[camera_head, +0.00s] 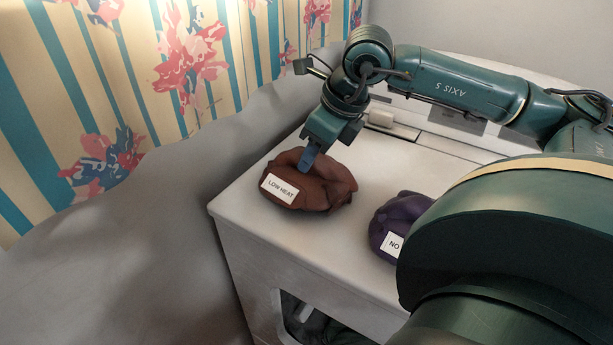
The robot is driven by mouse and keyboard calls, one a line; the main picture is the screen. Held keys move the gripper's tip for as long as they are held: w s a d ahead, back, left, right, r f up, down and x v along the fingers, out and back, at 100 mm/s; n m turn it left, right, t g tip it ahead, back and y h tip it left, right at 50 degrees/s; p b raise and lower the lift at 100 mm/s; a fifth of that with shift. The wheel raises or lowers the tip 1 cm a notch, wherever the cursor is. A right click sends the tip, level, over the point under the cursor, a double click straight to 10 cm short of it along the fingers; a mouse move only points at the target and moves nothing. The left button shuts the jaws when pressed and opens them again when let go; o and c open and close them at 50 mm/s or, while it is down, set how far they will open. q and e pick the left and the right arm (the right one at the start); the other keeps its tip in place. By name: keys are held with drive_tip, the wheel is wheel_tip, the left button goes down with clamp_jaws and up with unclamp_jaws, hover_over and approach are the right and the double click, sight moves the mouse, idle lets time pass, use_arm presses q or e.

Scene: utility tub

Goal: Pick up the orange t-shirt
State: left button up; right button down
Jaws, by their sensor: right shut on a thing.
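A crumpled orange-brown t-shirt (325,190) lies on the white top of the machine, near its left corner. It bears a white tag reading "LOW HEAT". My right gripper (308,160) reaches down onto the shirt from above, its blue fingertips at the upper middle of the cloth. It is shut on the shirt, and the tips are partly hidden in the folds. The shirt still appears to rest on the surface. My left gripper is not in view.
A purple bundle (398,212) with a white tag starting "NO" lies to the right, partly hidden by my arm. The white machine (240,220) has a dark opening in its front. A striped floral curtain (150,80) hangs at the left. Some white top is bare between the bundles.

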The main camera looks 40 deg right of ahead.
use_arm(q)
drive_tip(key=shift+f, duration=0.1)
use_arm(e)
drive_tip(key=shift+r, duration=0.15)
